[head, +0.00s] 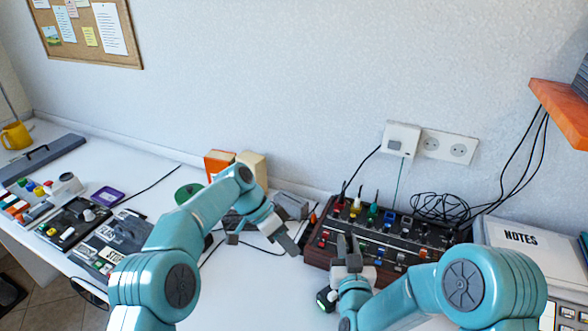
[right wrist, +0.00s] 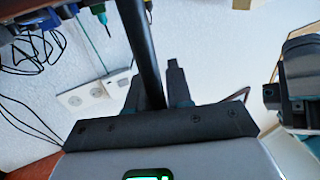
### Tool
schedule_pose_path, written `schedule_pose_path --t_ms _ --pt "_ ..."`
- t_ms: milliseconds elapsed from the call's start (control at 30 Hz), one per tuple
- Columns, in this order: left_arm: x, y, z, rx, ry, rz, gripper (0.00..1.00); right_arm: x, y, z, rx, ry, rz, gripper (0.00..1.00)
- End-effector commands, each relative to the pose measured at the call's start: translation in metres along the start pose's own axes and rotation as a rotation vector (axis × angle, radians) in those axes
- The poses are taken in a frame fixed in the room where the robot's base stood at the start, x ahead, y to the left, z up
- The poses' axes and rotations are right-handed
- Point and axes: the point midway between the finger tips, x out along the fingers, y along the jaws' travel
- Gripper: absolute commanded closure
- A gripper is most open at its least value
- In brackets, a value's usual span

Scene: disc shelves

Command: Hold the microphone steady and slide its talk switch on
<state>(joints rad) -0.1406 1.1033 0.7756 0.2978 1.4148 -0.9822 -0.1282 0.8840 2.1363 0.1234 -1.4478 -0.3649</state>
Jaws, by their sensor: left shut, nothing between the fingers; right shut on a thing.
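A slim black rod, which looks like the microphone's handle (right wrist: 138,45), stands between the fingers of my right gripper (right wrist: 157,85) in the right wrist view. The right gripper is shut on it. In the head view the right gripper (head: 348,243) is in front of the mixer, and the microphone cannot be made out. Its talk switch does not show in either view. My left gripper (head: 290,246) is shut and empty, to the left of the right one and apart from it. A dark part of the left gripper (right wrist: 272,96) shows at the right of the wrist view.
A mixer (head: 405,243) with colored knobs stands behind my right gripper. Coiled black cables (head: 440,208) lie behind it. An orange shelf (head: 563,112) juts out at the right. Wall sockets (head: 449,147) are above the mixer. Small boxes (head: 221,163) stand behind my left arm.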

Motion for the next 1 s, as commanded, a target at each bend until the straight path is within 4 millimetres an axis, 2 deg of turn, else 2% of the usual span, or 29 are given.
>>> schedule_pose_path --t_ms 67,100,200,467,567,667,1000 --pt "0.000 0.000 0.000 0.000 0.000 0.000 1.00 0.000 0.000 -0.001 0.000 0.002 0.000 1.00" --pt "0.000 0.000 0.000 0.000 0.000 0.000 1.00 0.000 0.000 -0.001 0.000 0.002 0.000 0.77" --pt "0.000 0.000 0.000 0.000 0.000 0.000 1.00 0.000 0.000 -0.001 0.000 0.002 0.000 0.50" --pt "0.000 0.000 0.000 0.000 0.000 0.000 1.00 0.000 0.000 0.000 0.000 0.001 0.000 0.50" --pt "0.000 0.000 0.000 0.000 0.000 0.000 1.00 -0.007 -0.001 0.000 0.000 -0.002 -0.001 0.50" --pt "0.000 0.000 0.000 0.000 0.000 0.000 1.00 -0.023 -0.001 0.000 -0.001 -0.002 -0.002 0.50" --pt "0.000 0.000 0.000 0.000 0.000 0.000 1.00 -0.097 -0.001 0.000 -0.001 -0.002 -0.002 0.50"
